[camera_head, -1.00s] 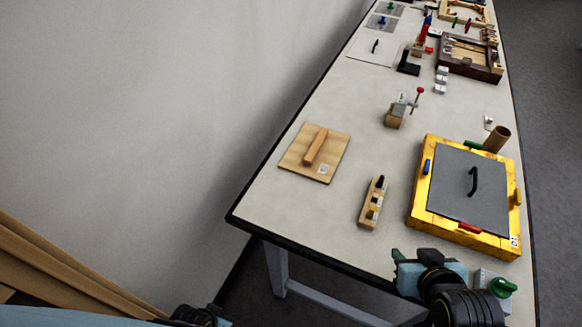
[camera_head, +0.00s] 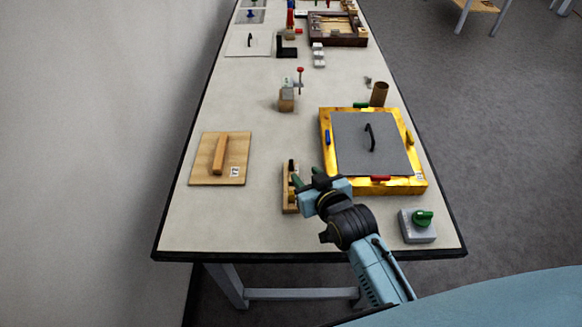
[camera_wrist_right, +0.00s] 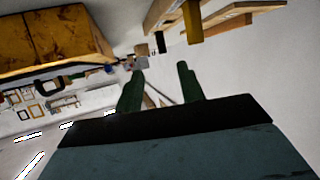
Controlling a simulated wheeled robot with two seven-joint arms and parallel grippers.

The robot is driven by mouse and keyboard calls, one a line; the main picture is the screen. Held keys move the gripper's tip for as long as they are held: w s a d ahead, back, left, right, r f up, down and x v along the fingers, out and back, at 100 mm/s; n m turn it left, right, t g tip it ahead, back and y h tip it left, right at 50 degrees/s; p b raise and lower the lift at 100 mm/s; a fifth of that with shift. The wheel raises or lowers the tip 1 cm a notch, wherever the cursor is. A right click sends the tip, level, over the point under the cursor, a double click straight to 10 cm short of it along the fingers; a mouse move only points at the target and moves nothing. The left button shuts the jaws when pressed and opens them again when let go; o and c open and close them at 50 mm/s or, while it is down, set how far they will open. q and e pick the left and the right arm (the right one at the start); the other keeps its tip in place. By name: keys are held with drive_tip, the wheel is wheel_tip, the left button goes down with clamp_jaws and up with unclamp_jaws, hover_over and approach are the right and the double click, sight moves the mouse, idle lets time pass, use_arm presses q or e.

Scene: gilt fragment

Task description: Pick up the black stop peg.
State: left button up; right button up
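The black stop peg (camera_head: 291,165) stands upright at the far end of a small wooden peg block (camera_head: 290,200) on the table. In the right wrist view a black peg (camera_wrist_right: 160,42) shows beyond the fingertips, with a yellow peg (camera_wrist_right: 193,22) nearer. My right gripper (camera_head: 309,177) is just right of the block, above the table, and hides part of the block's right side. Its two green fingers (camera_wrist_right: 160,80) are apart with nothing between them. My left gripper is not in view.
A yellow frame with a grey lid (camera_head: 350,155) is close to the right of my gripper. A grey box with a green knob (camera_head: 418,228) sits near the front right. A wooden board with a handle (camera_head: 205,165) lies at the left. The table's front-left area is clear.

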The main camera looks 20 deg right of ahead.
sight(292, 161)
drive_tip(key=x, duration=0.7)
drive_tip(key=shift+w+a+r, duration=0.1)
drive_tip(key=shift+w+a, duration=0.05)
drive_tip(key=shift+a, duration=0.1)
clamp_jaws()
